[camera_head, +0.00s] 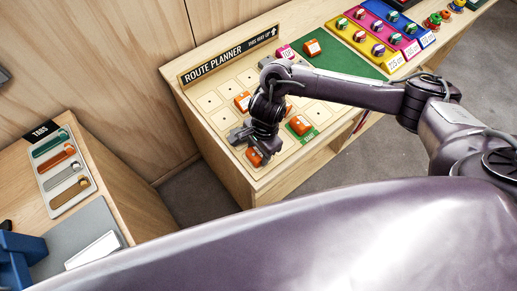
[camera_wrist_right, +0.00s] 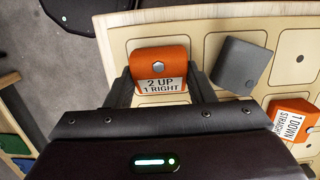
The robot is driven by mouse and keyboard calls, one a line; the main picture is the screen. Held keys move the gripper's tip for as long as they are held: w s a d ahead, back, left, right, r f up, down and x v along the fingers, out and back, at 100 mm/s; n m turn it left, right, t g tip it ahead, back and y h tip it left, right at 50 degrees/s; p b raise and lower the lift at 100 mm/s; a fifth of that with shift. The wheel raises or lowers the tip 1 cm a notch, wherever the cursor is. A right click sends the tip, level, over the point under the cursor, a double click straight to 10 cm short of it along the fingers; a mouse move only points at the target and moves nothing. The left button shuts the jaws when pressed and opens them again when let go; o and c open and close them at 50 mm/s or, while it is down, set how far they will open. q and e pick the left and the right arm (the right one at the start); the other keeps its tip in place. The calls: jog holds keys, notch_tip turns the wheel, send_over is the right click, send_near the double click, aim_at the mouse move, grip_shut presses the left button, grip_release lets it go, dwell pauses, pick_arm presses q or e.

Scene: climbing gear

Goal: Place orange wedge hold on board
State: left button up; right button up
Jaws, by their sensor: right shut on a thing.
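My right gripper (camera_head: 262,148) is over the near end of the pale route planner board (camera_head: 209,102). It is shut on an orange wedge hold (camera_head: 254,157). In the right wrist view the fingers (camera_wrist_right: 160,90) clasp both sides of this hold (camera_wrist_right: 160,56), labelled "2 UP 1 RIGHT". It is over a square near the board's edge; whether it touches the board I cannot tell. A grey block (camera_wrist_right: 240,66) sits beside it. Another orange hold (camera_wrist_right: 292,112), labelled "1 DOWN STRAIGHT", is to the right. My left gripper is not in view.
More orange holds (camera_head: 242,101) are on the board, one on a green square (camera_head: 300,125). A pink hold (camera_head: 286,52) is at the far end. A green mat (camera_head: 345,63) and coloured trays (camera_head: 363,38) lie beyond. A tabs tray (camera_head: 62,172) is on the left bench.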

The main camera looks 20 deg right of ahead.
aim_at(258, 151)
jog(key=shift+f, duration=0.15)
jog(key=o, duration=1)
jog(key=shift+c, duration=0.2)
jog(key=shift+r, duration=0.3)
jog(key=shift+w+r, duration=0.15)
jog(key=shift+r, duration=0.15)
jog(key=r, duration=0.1)
jog(key=r+b, duration=0.1)
jog(key=r, duration=0.1)
jog(key=shift+w+d+r, duration=0.1)
jog(key=shift+d+r, duration=0.05)
jog(key=shift+d, duration=0.15)
notch_tip(258, 151, up, 8)
jog(key=d, duration=0.1)
